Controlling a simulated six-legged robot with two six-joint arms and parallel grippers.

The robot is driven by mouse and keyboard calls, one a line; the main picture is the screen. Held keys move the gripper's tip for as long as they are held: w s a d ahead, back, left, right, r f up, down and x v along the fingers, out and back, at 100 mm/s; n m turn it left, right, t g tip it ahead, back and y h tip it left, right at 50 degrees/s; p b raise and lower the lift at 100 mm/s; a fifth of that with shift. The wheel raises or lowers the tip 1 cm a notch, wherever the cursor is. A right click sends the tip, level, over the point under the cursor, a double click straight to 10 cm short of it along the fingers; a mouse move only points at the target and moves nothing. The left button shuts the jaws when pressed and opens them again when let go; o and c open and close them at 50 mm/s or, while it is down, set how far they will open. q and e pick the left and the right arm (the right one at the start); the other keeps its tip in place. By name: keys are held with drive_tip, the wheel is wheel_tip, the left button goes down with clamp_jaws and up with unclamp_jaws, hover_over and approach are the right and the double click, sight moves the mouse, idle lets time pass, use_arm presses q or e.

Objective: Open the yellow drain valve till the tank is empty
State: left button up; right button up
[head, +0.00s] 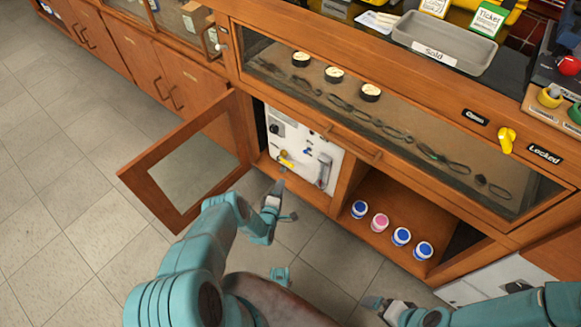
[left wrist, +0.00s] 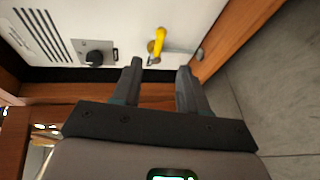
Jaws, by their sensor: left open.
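The yellow drain valve (head: 286,163) sits low on a white panel (head: 290,133) inside the open cabinet. In the left wrist view its yellow handle (left wrist: 156,46) stands just beyond the fingertips, between their lines, with a visible gap. My left gripper (head: 278,188) is open and empty in front of the valve; its two spread fingers also show in the left wrist view (left wrist: 160,72). A pale upright vessel (head: 324,171), perhaps the tank, is on the panel right of the valve. Its level is too small to read. My right gripper (head: 383,305) is low at the right, its jaws unclear.
An open wooden door (head: 187,160) with a glass pane stands left of my left arm. A wooden divider (head: 346,184) separates the panel from a shelf with several lidded jars (head: 401,236). The cabinet side wall is close right.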

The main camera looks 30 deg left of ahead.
sight(290, 164)
use_arm(q)
drive_tip(key=b+x, duration=0.8)
drive_tip(key=x, duration=0.5)
drive_tip(key=shift+w+a+b, duration=0.1)
drive_tip(key=shift+w+b, duration=0.2)
drive_tip(key=shift+w, duration=0.1)
clamp_jaws()
